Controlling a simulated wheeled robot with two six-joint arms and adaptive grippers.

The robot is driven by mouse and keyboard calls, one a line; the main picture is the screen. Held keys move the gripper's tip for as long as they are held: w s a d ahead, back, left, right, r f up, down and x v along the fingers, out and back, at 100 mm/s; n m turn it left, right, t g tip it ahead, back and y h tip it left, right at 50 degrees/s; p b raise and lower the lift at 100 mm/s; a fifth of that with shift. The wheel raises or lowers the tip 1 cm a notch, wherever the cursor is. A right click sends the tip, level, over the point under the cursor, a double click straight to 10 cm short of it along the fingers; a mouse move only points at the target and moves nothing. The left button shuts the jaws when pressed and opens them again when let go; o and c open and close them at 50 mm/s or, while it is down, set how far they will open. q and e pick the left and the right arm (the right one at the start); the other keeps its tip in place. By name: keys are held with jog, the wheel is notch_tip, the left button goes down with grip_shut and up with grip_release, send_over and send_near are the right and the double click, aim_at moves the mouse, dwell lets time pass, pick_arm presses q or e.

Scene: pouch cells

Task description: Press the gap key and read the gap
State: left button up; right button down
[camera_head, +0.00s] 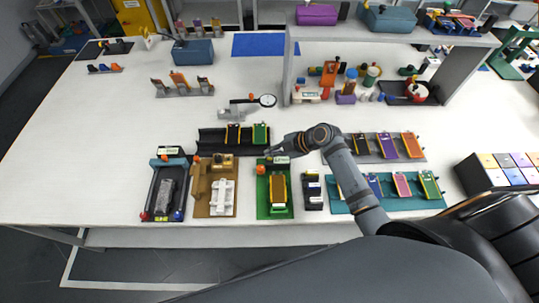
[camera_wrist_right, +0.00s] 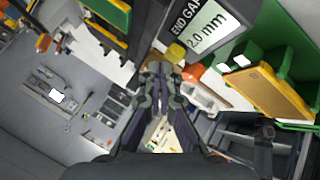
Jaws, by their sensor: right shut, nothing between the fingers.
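The green fixture (camera_head: 265,205) stands near the front middle of the table and holds a gold pouch cell (camera_head: 279,188); the cell also shows in the right wrist view (camera_wrist_right: 270,88). Its display (camera_wrist_right: 205,27) reads "END GAP 2.0 mm" in the right wrist view. A yellow cap (camera_wrist_right: 176,52) and an orange knob (camera_wrist_right: 191,73) sit beside the display; I cannot tell which is the gap key. My right gripper (camera_head: 274,151) is shut and empty at the back of the fixture. Its fingertips (camera_wrist_right: 160,68) are close to the yellow cap; contact is unclear. My left gripper is out of view.
A brown fixture (camera_head: 201,205) and a dark fixture (camera_head: 154,200) stand to the left. A black block (camera_head: 313,190) and a teal tray (camera_head: 345,208) with several cells lie to the right.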

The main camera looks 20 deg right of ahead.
jog(key=shift+r, duration=0.3)
notch_tip(320, 180, up, 5)
jog(key=p, duration=0.3)
jog(key=shift+r+p, duration=0.1)
jog(key=shift+p, duration=0.25)
dwell(0.7)
